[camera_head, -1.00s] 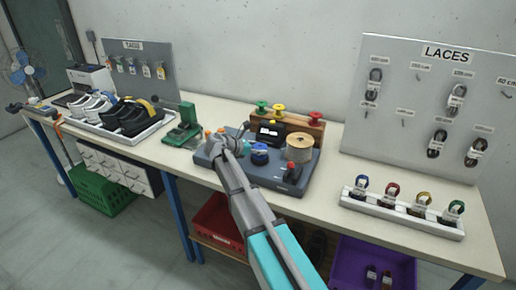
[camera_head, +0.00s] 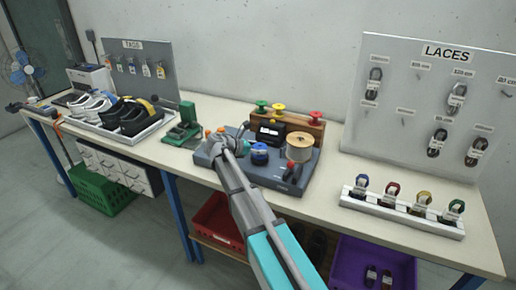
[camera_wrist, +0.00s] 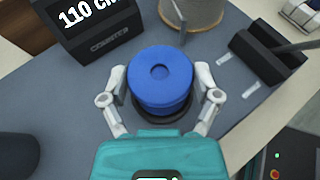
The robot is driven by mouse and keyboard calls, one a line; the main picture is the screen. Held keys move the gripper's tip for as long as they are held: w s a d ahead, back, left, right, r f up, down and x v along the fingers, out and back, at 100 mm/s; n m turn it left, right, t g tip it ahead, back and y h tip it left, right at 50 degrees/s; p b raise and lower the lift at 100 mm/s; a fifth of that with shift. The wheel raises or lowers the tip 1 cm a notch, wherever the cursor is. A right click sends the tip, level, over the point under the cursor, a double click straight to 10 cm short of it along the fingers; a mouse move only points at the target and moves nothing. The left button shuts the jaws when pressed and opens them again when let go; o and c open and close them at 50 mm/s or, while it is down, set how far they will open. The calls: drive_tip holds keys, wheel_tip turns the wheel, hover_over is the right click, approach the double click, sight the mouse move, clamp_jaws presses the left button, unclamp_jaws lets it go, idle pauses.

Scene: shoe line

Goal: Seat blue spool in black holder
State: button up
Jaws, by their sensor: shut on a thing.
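The blue spool (camera_wrist: 161,78) is upright between the two fingers of my gripper (camera_wrist: 162,86), which is shut on its sides. A black round holder (camera_wrist: 182,118) shows as a dark rim directly below the spool. Most of the holder is hidden by the spool, and I cannot tell whether the spool is fully down in it. In the head view the blue spool (camera_head: 260,150) is on the dark grey base board (camera_head: 262,178), just right of the end of my arm.
A black counter (camera_wrist: 95,30) reading 110 cm stands behind to the left. A large beige spool (camera_head: 299,148) is close behind to the right. A black lever block (camera_wrist: 262,55) is at the right. A wooden rack (camera_head: 308,131) with coloured spools stands at the back.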

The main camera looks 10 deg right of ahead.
drive_tip(key=shift+f+b, duration=0.45)
drive_tip(key=shift+f, duration=0.05)
drive_tip(key=o, duration=0.9)
drive_tip(key=shift+c, duration=0.2)
drive_tip(key=shift+a+r, duration=0.1)
drive_tip(key=p+v, duration=0.4)
drive_tip(key=v, duration=0.6)
drive_tip(key=shift+s+a+r, duration=0.2)
drive_tip(key=shift+a, duration=0.15)
idle(0.4)
idle(0.5)
